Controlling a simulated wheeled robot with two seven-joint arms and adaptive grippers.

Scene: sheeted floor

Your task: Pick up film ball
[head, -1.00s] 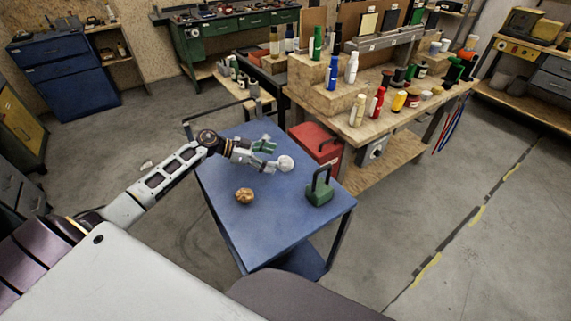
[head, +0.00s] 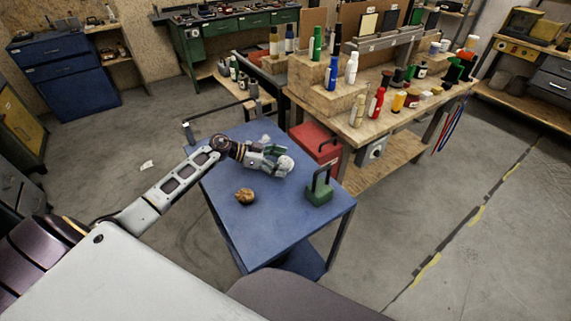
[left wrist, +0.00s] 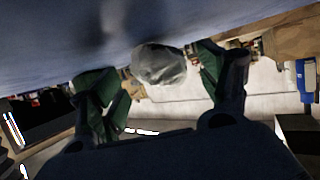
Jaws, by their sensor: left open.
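The film ball (head: 286,163), a pale crumpled ball, is on the blue table near its far right edge. In the left wrist view it (left wrist: 158,65) appears grey and lies between the two fingers. My left gripper (head: 277,161) has its green fingers spread around the ball's near side. In the left wrist view a gap shows at the left finger, while the right finger is close beside the ball; I cannot tell whether it touches. My right gripper is not in view.
A brown crumpled ball (head: 245,196) and a green handled box (head: 319,190) are on the blue table (head: 275,235). A small pale scrap (head: 265,140) lies behind my gripper. A red toolbox (head: 316,146) stands beside the table. The table's front is clear.

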